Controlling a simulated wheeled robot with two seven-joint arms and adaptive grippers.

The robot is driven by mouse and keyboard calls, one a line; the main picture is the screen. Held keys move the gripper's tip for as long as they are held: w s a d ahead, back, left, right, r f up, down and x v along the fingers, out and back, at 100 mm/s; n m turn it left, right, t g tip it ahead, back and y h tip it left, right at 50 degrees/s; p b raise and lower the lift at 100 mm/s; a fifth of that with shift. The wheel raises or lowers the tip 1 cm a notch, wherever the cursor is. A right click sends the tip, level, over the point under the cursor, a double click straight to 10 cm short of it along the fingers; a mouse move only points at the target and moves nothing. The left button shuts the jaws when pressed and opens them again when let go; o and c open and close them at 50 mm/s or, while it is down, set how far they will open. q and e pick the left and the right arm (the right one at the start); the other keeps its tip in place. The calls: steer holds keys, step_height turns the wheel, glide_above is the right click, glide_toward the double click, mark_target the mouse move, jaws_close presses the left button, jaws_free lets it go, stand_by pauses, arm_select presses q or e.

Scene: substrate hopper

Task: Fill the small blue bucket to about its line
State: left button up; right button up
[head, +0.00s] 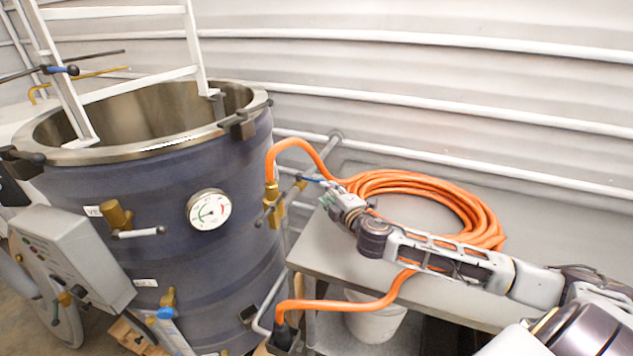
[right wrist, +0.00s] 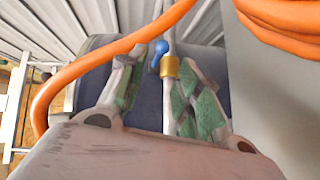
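My right gripper (head: 327,192) reaches in from the right, over the table's left end and near the vat's side. In the right wrist view its fingers (right wrist: 156,78) are apart. A blue-tipped lever (right wrist: 160,48) and a brass fitting (right wrist: 171,66) on a pale pipe show between and beyond them; I cannot tell whether they touch. The large dark blue vat (head: 160,225) has an open steel rim. No small blue bucket can be made out clearly. A light blue item (head: 165,314) stands low by the vat, too small to identify. My left gripper is not in view.
An orange hose (head: 425,185) lies coiled on the grey table (head: 560,235) and joins a brass valve (head: 271,200) on the vat. A white bucket (head: 374,322) stands under the table. A dial gauge (head: 209,209), a control box (head: 70,262) and a ladder (head: 137,84) are at the vat.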

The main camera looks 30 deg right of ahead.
mark_target(318, 182)
steer(key=shift+w+d+f+p, duration=0.1)
steer(key=shift+w+f+p, duration=0.05)
steer(key=shift+w, duration=1.05)
steer(key=shift+w+f+p, duration=0.15)
steer(key=shift+w, duration=1.1)
steer(key=shift+w+d+f+p, duration=0.1)
steer(key=shift+w+f+p, duration=0.05)
steer(key=shift+w, duration=1.05)
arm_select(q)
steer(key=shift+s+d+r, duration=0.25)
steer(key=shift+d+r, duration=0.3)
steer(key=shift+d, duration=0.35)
arm_select(e)
steer(key=shift+w+f, duration=0.25)
steer(key=shift+w, duration=0.95)
steer(key=shift+c, duration=0.4)
jaws_close()
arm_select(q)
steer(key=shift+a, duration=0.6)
